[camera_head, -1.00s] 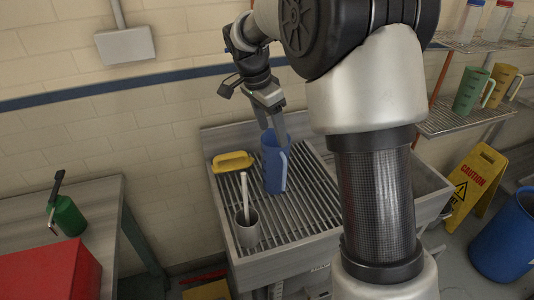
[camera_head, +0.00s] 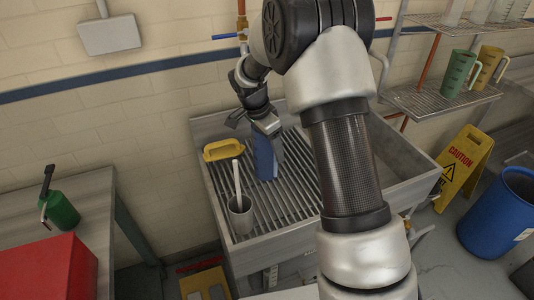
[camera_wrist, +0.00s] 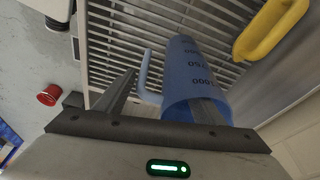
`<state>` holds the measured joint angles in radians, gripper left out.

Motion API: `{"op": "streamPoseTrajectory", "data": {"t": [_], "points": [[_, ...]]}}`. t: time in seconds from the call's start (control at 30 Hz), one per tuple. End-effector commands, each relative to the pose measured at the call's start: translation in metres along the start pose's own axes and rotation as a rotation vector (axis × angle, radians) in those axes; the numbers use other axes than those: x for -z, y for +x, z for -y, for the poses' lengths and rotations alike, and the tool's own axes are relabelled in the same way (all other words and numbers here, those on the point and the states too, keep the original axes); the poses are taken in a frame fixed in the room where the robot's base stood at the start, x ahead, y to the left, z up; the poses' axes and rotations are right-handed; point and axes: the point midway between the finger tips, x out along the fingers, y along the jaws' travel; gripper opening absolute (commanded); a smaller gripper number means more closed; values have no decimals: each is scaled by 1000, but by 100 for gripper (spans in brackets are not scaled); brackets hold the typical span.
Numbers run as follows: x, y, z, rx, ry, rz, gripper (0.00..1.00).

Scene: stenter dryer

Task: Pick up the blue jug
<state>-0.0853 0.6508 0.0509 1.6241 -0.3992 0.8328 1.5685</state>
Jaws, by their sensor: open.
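The blue jug (camera_head: 264,162) stands upright on the ribbed drainboard of the metal sink, beside the yellow object. My gripper (camera_head: 271,138) reaches down over it from above, hiding its top and handle side in the head view. In the wrist view the jug (camera_wrist: 181,78) shows its dark volume marks and its handle on the left. My gripper (camera_wrist: 165,88) is open there. One finger appears to reach into the jug's mouth; the other is outside, left of the handle. I cannot tell whether either finger touches the jug.
A grey cup (camera_head: 241,217) with a white-handled tool stands in front on the drainboard (camera_head: 285,205). The yellow object (camera_head: 223,150) lies at the back left. Shelves with a green jug (camera_head: 456,74) are at right, above a caution sign (camera_head: 463,168). A red box (camera_head: 48,268) is at left.

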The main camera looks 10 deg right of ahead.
Motion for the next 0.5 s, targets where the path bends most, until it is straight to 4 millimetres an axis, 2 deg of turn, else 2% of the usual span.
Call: {"op": "streamPoseTrajectory", "data": {"t": [0.1, 0.23, 0.5], "points": [[-1, 22, -2, -5, -1, 2, 63], [0, 39, -1, -5, -1, 1, 63], [0, 46, 0, -1, 0, 0, 63]]}}
